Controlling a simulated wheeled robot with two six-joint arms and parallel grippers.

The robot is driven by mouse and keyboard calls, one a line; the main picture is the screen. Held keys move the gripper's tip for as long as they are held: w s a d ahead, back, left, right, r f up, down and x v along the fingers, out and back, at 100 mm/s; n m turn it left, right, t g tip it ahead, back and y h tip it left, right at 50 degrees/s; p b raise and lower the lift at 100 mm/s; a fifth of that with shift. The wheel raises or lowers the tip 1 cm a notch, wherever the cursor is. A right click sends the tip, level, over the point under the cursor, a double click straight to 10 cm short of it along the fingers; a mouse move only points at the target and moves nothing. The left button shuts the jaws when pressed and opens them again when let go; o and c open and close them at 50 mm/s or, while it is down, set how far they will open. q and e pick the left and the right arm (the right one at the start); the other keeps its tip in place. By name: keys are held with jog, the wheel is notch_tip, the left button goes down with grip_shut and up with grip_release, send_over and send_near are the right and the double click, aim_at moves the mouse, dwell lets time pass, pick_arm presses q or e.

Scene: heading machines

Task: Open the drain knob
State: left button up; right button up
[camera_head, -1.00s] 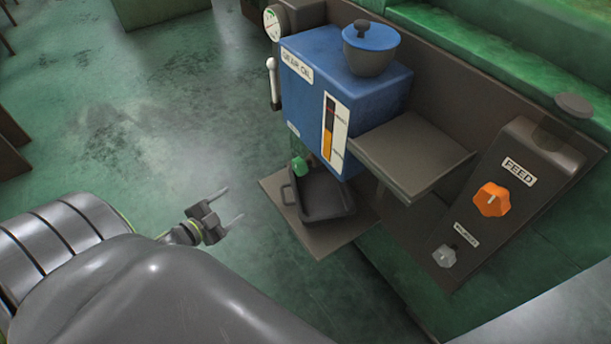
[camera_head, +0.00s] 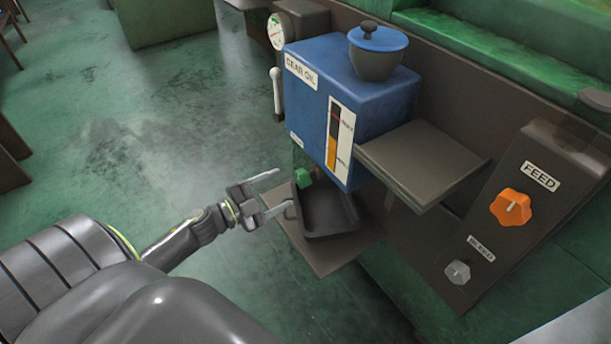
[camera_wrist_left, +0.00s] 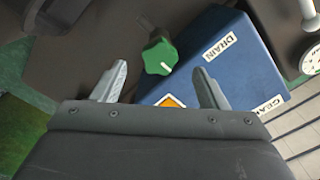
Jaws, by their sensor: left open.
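The green drain knob (camera_head: 303,178) sits low at the front left of the blue gear oil tank (camera_head: 312,72), just above the dark tray. My left gripper (camera_head: 281,192) is open and empty, a little left of the knob and apart from it. In the left wrist view the knob (camera_wrist_left: 160,56) shows between and beyond my two fingertips (camera_wrist_left: 160,75), with a pale mark on its face. The tank's DRAIN label (camera_wrist_left: 221,46) is to the right of it there. My right gripper is not in view.
A dark tray (camera_head: 345,222) with a handle stands on a low shelf (camera_head: 340,262) under the tank. A grey ledge (camera_head: 425,165) juts out to the right. The panel has an orange FEED knob (camera_head: 510,207) and a grey knob (camera_head: 457,272).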

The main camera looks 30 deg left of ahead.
aim_at(297, 180)
pick_arm(q)
jog(key=p+x, duration=0.1)
jog(key=x, duration=0.8)
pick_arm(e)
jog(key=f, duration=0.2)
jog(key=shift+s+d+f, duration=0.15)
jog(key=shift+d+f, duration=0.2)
pick_arm(q)
jog(key=c, duration=1)
